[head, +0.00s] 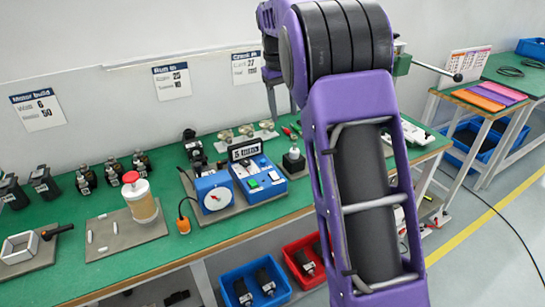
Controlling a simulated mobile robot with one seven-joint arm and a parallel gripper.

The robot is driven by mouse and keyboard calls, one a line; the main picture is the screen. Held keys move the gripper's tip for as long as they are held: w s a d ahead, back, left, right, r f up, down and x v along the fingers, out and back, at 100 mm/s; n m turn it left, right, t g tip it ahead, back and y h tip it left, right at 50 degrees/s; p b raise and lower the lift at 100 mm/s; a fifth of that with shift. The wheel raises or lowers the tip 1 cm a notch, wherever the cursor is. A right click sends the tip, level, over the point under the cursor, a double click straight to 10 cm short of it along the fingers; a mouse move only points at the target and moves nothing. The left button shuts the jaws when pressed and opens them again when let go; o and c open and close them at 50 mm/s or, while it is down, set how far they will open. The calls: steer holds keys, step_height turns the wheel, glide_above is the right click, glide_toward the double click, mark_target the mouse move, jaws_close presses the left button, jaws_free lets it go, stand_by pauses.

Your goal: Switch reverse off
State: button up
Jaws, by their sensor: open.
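A blue control box (257,180) sits on the green bench, left of my arm. Its sloped top carries small buttons or switches, with a green one (252,184) among them, and a dark-framed sign (245,149) stands at its back. A blue unit with a round white dial (215,195) stands against its left side. Which control is reverse, and how it is set, is too small to tell.
A jar with a red knob (141,200) and several dark motors stand on the bench (85,240) at left. A black knob on a dark base (293,160) stands right of the box. Blue (240,298) and red bins sit below. My arm hides part of the bench.

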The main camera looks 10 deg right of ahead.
mark_target(276, 177)
steer(key=shift+n+g+y, duration=0.3)
steer(key=shift+g+y, duration=0.2)
steer(key=shift+y, duration=0.3)
steer(key=f+b, duration=0.1)
steer(key=f, duration=0.5)
steer(key=a+f+b, duration=0.1)
steer(key=f, duration=0.6)
steer(key=a+f+b, duration=0.1)
steer(key=f, duration=0.6)
steer(key=shift+s, duration=0.25)
steer(key=shift+c, duration=0.3)
jaws_close()
